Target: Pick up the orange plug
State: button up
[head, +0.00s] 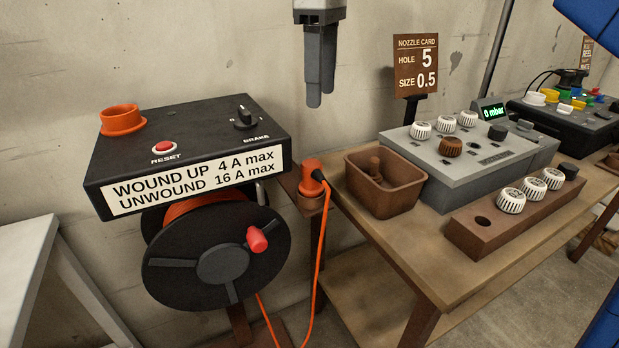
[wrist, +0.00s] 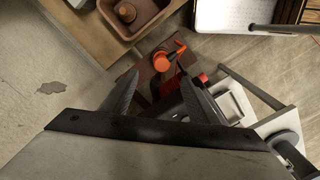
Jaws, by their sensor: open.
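The orange plug (head: 311,172) stands upright in a small brown holder (head: 311,201) between the reel and the workbench. An orange cable (head: 319,245) leaves its black end and hangs down. My gripper (head: 320,100) points down, open and empty, above the plug and apart from it. In the wrist view, an orange shape that looks like the plug (wrist: 178,50) shows beyond the fingertips (wrist: 160,76). My fingers and the wrist housing hide part of the reel there.
The black reel box (head: 190,150) with an orange socket (head: 122,119) stands left of the plug. A brown bin (head: 386,195), a grey gauge box (head: 470,165) and a nozzle block (head: 510,215) sit on the workbench (head: 400,255). A nozzle card (head: 415,66) stands behind.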

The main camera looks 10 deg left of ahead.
send_near(314, 164)
jog(key=f, duration=0.5)
jog(key=shift+w+d+f, duration=0.1)
jog(key=shift+w, duration=0.2)
jog(key=shift+s+f, duration=0.15)
jog(key=shift+f, duration=1.25)
jog(key=shift+s+f, duration=0.1)
jog(key=shift+f, duration=1.25)
jog(key=c, duration=1.2)
